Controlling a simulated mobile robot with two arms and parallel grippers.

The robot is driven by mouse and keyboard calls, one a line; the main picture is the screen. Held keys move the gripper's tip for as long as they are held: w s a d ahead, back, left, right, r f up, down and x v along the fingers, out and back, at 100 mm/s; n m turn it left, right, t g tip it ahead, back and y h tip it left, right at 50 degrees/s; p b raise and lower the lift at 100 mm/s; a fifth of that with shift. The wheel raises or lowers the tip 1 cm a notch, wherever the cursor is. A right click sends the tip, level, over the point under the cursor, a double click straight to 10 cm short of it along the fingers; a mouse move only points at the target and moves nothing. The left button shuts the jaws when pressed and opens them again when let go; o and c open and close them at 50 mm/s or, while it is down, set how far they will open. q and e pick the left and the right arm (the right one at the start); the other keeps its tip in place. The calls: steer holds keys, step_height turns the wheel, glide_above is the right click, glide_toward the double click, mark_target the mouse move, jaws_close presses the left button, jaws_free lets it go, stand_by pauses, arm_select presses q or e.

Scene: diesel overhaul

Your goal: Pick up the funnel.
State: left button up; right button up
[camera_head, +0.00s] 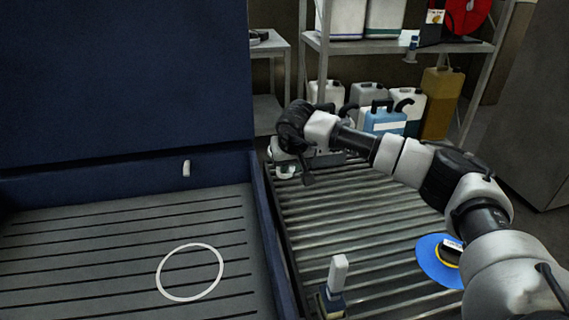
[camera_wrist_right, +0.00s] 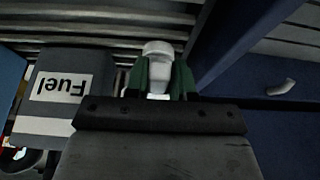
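My right gripper (camera_head: 284,166) is at the far left end of the roller conveyor, close to the corner of the blue bin. In the right wrist view its green fingers (camera_wrist_right: 161,78) stand on both sides of a small white piece with a round, wider end, and appear to touch it. This white piece (camera_wrist_right: 158,50) looks like the funnel, but its shape is partly hidden by the fingers. In the head view it shows only as a small pale patch (camera_head: 285,172) under the gripper. My left gripper is not in view.
A grey container labelled Fuel (camera_wrist_right: 60,90) is beside the gripper. The blue bin (camera_head: 265,215) holds a white ring (camera_head: 162,288). A blue disc (camera_head: 430,262) and a white-handled item (camera_head: 338,274) are on the conveyor (camera_head: 350,225). Jugs (camera_head: 385,118) stand behind it.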

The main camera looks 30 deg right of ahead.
jaws_close()
